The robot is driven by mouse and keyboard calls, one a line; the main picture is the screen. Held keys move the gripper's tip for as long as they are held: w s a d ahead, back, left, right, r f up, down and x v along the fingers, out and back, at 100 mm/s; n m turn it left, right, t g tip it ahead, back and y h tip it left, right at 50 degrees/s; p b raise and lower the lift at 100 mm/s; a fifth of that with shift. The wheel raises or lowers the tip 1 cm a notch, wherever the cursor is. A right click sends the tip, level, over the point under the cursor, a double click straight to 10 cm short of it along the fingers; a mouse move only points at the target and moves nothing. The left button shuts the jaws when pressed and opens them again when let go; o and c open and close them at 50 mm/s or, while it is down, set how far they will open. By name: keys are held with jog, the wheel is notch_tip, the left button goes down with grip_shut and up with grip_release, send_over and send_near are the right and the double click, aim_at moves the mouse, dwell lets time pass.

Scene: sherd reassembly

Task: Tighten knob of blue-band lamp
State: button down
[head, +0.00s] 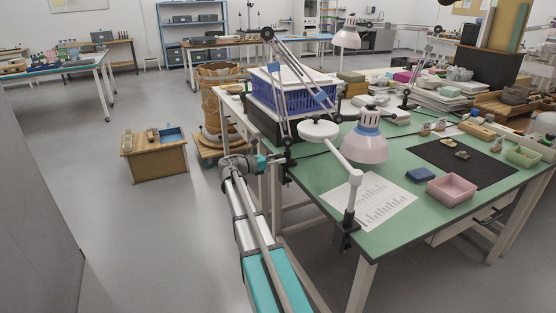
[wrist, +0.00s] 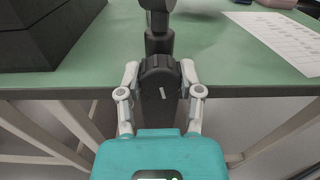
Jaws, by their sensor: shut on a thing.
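The blue-band lamp (head: 365,144) has a pale shade with a blue collar and a jointed arm clamped to the green table's near edge. In the wrist view its dark clamp knob (wrist: 160,88), with a short white mark on its face, sits at the table edge below a dark post (wrist: 159,40). My gripper (wrist: 160,73) is shut on the knob, one pale finger on each side. In the head view my gripper (head: 277,160) is at the table edge by the lamp's clamp, where the knob is too small to make out.
A white round-headed lamp (head: 318,130) is clamped farther right along the same edge. A blue crate (head: 292,93) on a black box stands behind my gripper. A printed sheet (head: 370,201), a pink bin (head: 452,190) and a black mat (head: 485,169) lie on the table (head: 410,230).

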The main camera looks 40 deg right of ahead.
jog(key=shift+m, duration=1.4)
jog(key=shift+c, duration=1.3)
grip_release()
jog(key=v, duration=1.2)
